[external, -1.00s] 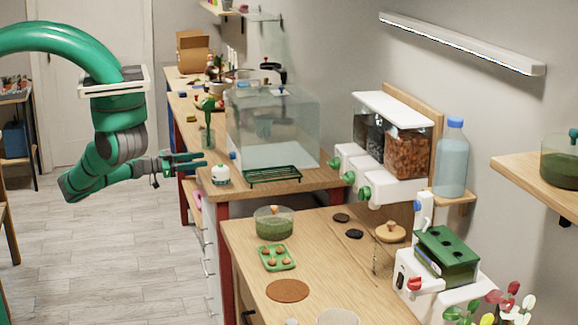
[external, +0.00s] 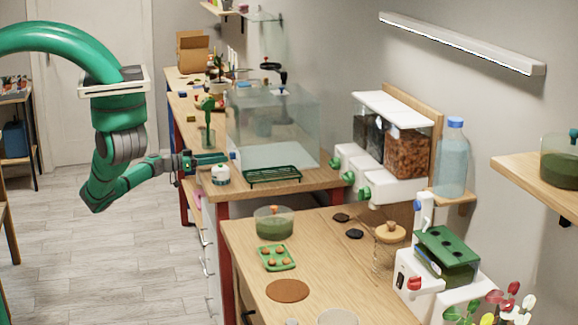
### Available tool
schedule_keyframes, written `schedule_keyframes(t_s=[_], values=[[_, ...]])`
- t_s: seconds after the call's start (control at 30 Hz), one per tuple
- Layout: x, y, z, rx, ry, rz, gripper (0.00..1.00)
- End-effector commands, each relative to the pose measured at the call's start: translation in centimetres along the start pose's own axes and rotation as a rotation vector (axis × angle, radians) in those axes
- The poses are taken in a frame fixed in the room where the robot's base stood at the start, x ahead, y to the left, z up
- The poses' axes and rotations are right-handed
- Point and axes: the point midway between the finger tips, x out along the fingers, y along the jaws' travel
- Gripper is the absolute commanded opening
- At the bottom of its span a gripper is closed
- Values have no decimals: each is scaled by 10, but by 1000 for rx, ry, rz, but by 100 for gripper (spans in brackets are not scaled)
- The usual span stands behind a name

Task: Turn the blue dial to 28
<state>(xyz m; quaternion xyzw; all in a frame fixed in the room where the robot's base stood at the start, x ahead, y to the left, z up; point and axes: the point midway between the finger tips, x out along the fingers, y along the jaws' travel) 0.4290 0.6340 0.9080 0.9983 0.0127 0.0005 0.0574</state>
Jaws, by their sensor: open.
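A small blue dial (external: 234,155) sits at the front left of the clear glass tank (external: 290,125). My gripper (external: 222,159) points right, with its fingertips close to this dial. Its fingers are open, and I cannot tell if they touch the dial or stand around it. Any number on the dial is too small to read. Another blue knob (external: 417,206) shows on the white machine at the right, far from my gripper.
A white jar with a green band (external: 221,175) stands just below my gripper. A green wire rack (external: 272,177) lies in front of the tank. Dispensers with green knobs (external: 363,194) hang on the right wall.

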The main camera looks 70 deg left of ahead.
Motion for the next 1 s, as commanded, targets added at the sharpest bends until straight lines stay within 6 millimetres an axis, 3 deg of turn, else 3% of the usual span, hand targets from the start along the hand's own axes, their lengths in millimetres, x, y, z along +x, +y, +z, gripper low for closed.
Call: schedule_keyframes(t_s=[0.23, 0.6, 0.8, 1.0], values=[[27, 0, 0, 0, 0, 0, 42], [32, 0, 0, 0, 0, -1, 42], [32, 0, 0, 0, 0, -1, 0], [32, 0, 0, 36, 1, -1, 0]])
